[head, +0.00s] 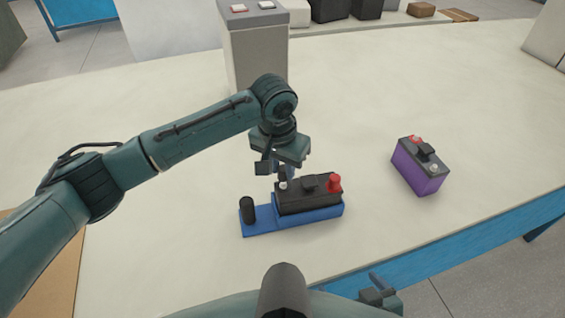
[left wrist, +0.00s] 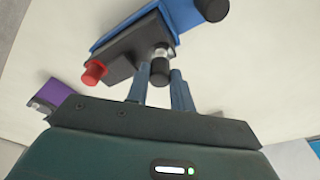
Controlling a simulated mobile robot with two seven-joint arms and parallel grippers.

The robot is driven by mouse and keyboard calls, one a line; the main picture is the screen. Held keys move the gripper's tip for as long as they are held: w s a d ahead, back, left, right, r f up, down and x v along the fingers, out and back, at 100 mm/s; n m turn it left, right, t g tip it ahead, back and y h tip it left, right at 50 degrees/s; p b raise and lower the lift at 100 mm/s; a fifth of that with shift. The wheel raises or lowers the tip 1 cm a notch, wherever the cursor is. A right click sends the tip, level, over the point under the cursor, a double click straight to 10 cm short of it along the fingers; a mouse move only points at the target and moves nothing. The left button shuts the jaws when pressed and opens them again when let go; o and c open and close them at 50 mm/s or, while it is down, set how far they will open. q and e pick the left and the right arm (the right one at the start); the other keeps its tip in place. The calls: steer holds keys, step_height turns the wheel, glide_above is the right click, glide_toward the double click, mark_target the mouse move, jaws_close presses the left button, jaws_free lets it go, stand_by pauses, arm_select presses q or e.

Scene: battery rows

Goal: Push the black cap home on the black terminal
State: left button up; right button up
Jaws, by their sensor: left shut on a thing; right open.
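The battery (head: 308,191) is black on top and sits in a blue tray (head: 262,222). It has a red cap (head: 334,183) at its right end and a bare silver terminal (head: 283,186) at its left end. My left gripper (head: 282,172) is above that left end. In the left wrist view its fingers (left wrist: 160,76) are shut on a small black cap (left wrist: 160,71), in line with the silver terminal (left wrist: 161,51). I cannot tell whether the cap touches the terminal. My right gripper (head: 379,287) is open and empty at the bottom of the head view.
A black cylinder (head: 248,209) stands on the tray's left end. A purple battery (head: 416,168) stands on the table to the right. A grey box (head: 256,55) with small squares on top stands behind my left gripper. The table between is clear.

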arm_select(q)
steer(key=shift+r+p, duration=0.1)
steer(key=shift+p, duration=0.4)
stand_by(0.4)
stand_by(0.8)
steer(key=shift+f+p, duration=0.3)
steer(key=shift+f, duration=0.35)
steer(key=shift+f+p, duration=0.3)
steer(key=shift+f, duration=0.65)
stand_by(1.2)
steer(key=o, duration=1)
steer(key=shift+o, duration=0.4)
